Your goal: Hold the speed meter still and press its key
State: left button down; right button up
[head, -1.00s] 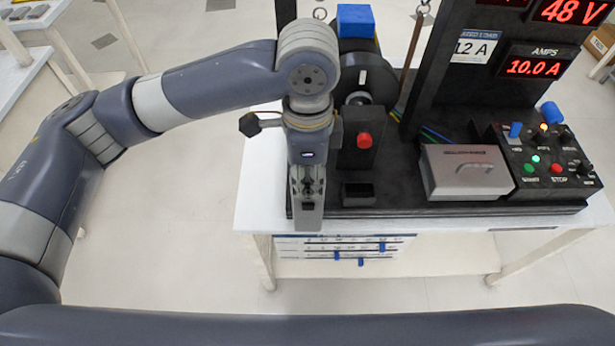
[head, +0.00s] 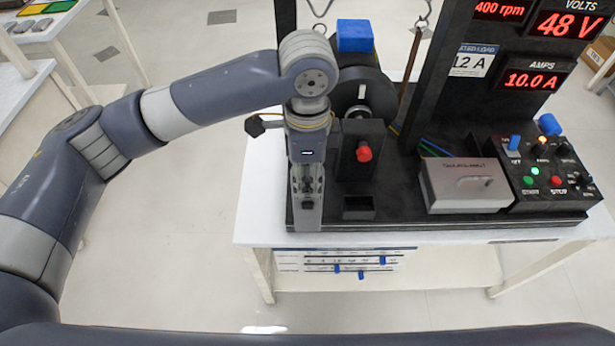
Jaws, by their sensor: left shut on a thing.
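My left gripper (head: 306,205) points down at the front left of the black test rig. A dark disc (head: 362,94) with a white mark is behind that block. My right gripper is not in view.
A small black box (head: 358,207) sits on the rig's base near the front edge. To its right are a grey case (head: 467,185) and a control panel (head: 549,178) with several knobs. Red displays (head: 531,78) stand above. The white table (head: 262,180) is clear left of the gripper.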

pick_arm(q)
jog(key=w+f, duration=0.2)
jog(key=w, duration=0.6)
jog(key=shift+f, duration=0.3)
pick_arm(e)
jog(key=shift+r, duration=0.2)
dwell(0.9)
pick_arm(q)
jog(key=shift+f, duration=0.1)
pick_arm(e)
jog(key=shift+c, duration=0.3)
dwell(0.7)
